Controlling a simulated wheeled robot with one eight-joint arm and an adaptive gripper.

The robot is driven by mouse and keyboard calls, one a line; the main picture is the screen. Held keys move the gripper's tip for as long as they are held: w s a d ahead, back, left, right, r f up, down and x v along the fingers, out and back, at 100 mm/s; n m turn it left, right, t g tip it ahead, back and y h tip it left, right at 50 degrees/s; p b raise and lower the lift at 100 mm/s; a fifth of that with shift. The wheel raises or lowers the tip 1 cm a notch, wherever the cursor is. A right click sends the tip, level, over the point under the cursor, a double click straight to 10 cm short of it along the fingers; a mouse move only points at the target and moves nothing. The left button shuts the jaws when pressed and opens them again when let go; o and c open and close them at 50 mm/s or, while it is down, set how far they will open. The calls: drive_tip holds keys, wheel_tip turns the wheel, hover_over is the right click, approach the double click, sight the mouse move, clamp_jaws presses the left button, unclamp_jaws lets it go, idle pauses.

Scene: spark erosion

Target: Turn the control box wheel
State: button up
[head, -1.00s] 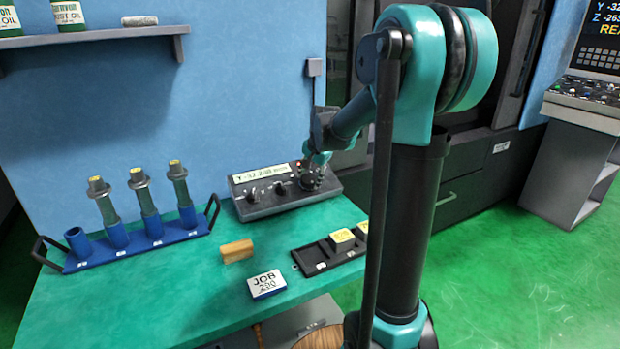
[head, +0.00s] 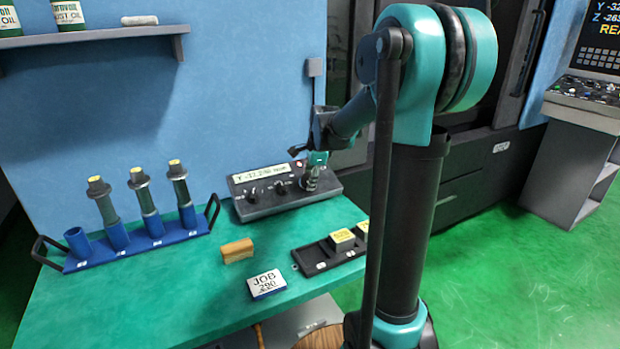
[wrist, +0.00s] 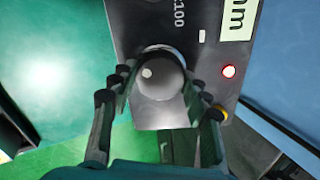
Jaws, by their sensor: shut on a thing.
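The control box (head: 265,208) stands at the back of the green table, dark grey with a lit readout strip and several knobs. Its wheel (wrist: 160,80) is a round grey knob with a pale dot toward its left side, seen face-on in the wrist view. My gripper (wrist: 158,92) is shut on the wheel, one finger on each side of it. In the head view my gripper (head: 313,178) comes down on the right part of the box and hides most of the wheel.
A blue rack (head: 135,243) with several tool holders, a wooden-looking block (head: 237,251), a JOB card (head: 267,284) and a black tray (head: 312,262) lie on the table.

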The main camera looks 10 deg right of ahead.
idle(0.4)
drive_tip(key=o, duration=1.2)
drive_tip(key=shift+c, duration=0.2)
drive_tip(key=v, duration=1.2)
